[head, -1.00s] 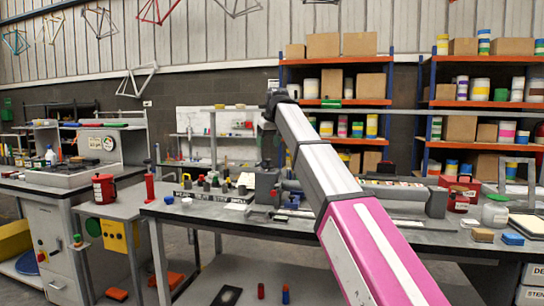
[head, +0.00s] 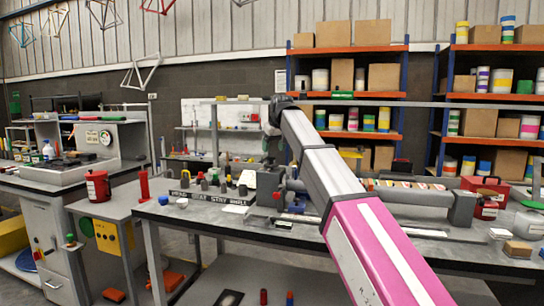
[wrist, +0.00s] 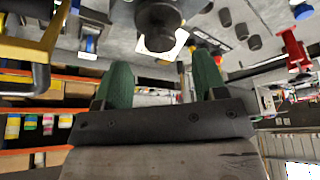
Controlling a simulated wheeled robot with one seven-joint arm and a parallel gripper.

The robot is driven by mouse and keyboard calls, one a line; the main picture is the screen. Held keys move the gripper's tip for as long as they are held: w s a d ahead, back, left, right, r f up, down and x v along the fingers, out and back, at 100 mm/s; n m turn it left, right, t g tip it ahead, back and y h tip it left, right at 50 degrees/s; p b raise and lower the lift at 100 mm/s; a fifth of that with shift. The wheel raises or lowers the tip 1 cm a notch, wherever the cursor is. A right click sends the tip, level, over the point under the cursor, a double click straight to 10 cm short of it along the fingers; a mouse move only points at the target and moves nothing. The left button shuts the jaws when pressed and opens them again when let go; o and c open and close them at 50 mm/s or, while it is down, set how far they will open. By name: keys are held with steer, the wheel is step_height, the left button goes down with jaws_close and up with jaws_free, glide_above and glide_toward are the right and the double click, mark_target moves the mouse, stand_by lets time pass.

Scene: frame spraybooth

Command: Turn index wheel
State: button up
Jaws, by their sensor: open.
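My gripper (wrist: 162,82) shows in the wrist view as two green fingers standing apart with nothing between them. Beyond the fingertips is a dark round part (wrist: 158,18) with a pale face at its lower edge; it may be the index wheel, but I cannot be sure. The fingers look apart from it. In the head view a grey fixture block (head: 270,182) with a long bar assembly stands on the dark workbench (head: 400,246). My arm reaches over the bench and ends above this block. The fingers are hidden there, and I cannot make out a wheel.
Several small dark pegs (head: 213,178) stand left of the fixture. A red can (head: 97,187) and a red cylinder (head: 144,184) stand on the side table. A red box (head: 485,191) is at the bench's right. Orange-blue shelves (head: 350,101) stand behind. The bench's front strip is mostly clear.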

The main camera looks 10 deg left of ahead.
mark_target(271, 157)
steer(key=shift+x, duration=2.15)
steer(key=c, duration=0.9)
steer(key=n+g+y, duration=0.1)
steer(key=n, duration=0.3)
steer(key=shift+w+d, duration=0.1)
steer(key=shift+r+n+g, duration=0.1)
steer(key=shift+n+g, duration=0.5)
steer(key=shift+n, duration=0.9)
